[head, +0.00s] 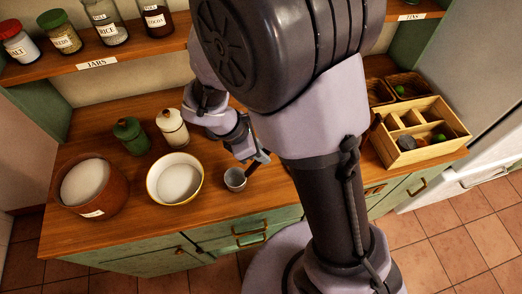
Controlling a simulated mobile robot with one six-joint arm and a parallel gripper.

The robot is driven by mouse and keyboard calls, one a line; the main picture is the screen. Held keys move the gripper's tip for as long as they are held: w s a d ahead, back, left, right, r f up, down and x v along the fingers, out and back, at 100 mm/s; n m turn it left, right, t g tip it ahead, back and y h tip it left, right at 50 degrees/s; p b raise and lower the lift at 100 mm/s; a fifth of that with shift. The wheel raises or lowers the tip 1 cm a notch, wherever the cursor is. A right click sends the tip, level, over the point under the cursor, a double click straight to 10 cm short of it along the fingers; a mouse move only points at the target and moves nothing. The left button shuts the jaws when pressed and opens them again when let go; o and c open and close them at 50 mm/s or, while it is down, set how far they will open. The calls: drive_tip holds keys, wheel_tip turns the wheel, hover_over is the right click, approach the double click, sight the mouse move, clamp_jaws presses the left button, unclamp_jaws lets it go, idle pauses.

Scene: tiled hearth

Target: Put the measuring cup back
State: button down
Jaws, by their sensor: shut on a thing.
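The measuring cup (235,180) is a small grey metal cup with a dark handle, near the front edge of the wooden counter, right of a cream bowl. My gripper (257,161) comes down from behind, at the handle end, and is shut on the handle. The fingers are small and partly hidden here. The cup looks upright; I cannot tell whether it touches the counter.
A cream bowl (174,180) and a brown crock (88,187) of white contents stand left. Green (131,135) and cream (172,129) canisters stand behind. A divided wooden box (424,150) is right. A shelf of labelled jars (110,28) is above.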

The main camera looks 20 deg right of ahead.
drive_tip(key=shift+f, duration=0.1)
drive_tip(key=c, duration=1.3)
unclamp_jaws()
drive_tip(key=shift+c, duration=0.2)
drive_tip(key=p+v, duration=0.5)
drive_tip(key=v, duration=0.8)
drive_tip(key=s+d+r+m+t+y, duration=0.2)
drive_tip(key=s+r+m, duration=0.3)
drive_tip(key=m, duration=0.6)
drive_tip(key=s+d+r+m+t+y, duration=0.2)
drive_tip(key=s+r+m+t+y, duration=0.2)
drive_tip(key=r+m, duration=0.4)
drive_tip(key=s+m+y, duration=0.1)
drive_tip(key=s+m, duration=0.1)
drive_tip(key=m, duration=0.1)
drive_tip(key=shift+d+r, duration=0.3)
drive_tip(key=shift+s+f, duration=0.1)
